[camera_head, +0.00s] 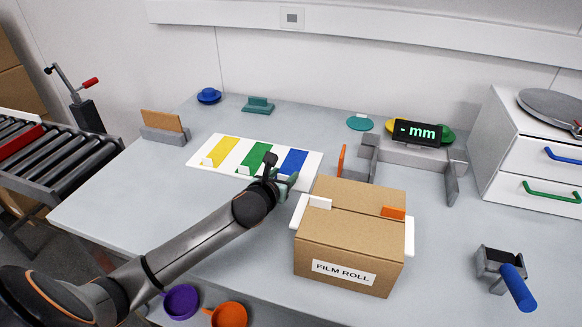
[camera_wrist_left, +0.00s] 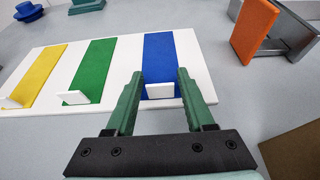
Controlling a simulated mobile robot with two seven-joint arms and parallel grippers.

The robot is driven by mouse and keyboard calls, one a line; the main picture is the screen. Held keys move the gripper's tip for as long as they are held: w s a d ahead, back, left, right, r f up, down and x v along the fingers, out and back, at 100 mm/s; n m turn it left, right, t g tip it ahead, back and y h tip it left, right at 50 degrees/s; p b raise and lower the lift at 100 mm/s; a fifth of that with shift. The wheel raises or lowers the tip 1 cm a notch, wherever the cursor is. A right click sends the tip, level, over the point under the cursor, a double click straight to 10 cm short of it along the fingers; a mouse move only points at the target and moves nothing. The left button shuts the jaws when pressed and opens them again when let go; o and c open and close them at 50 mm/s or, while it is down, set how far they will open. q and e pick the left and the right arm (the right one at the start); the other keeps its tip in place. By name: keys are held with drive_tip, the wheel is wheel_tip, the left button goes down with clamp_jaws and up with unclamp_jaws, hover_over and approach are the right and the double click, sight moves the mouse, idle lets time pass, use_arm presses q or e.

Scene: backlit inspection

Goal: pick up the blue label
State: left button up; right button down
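The blue label (camera_head: 294,160) is a flat strip on the right of a white board (camera_head: 228,181), beside a green label (camera_head: 256,156) and a yellow label (camera_head: 222,150). In the left wrist view the blue label (camera_wrist_left: 159,52) has a small white tab (camera_wrist_left: 160,90) standing at its near end. My left gripper (camera_head: 286,178) is over the board's front edge by the blue label. In the left wrist view its green fingers (camera_wrist_left: 160,73) are open, and the tab shows between them with gaps on both sides. My right gripper is not in view.
A cardboard box (camera_head: 345,258) marked "FILM ROLL" stands close to the right of my left gripper. A grey fixture with an orange plate (camera_wrist_left: 255,30) is beyond it. The table left of the board's front is clear.

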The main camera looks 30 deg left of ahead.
use_arm(q)
clamp_jaws()
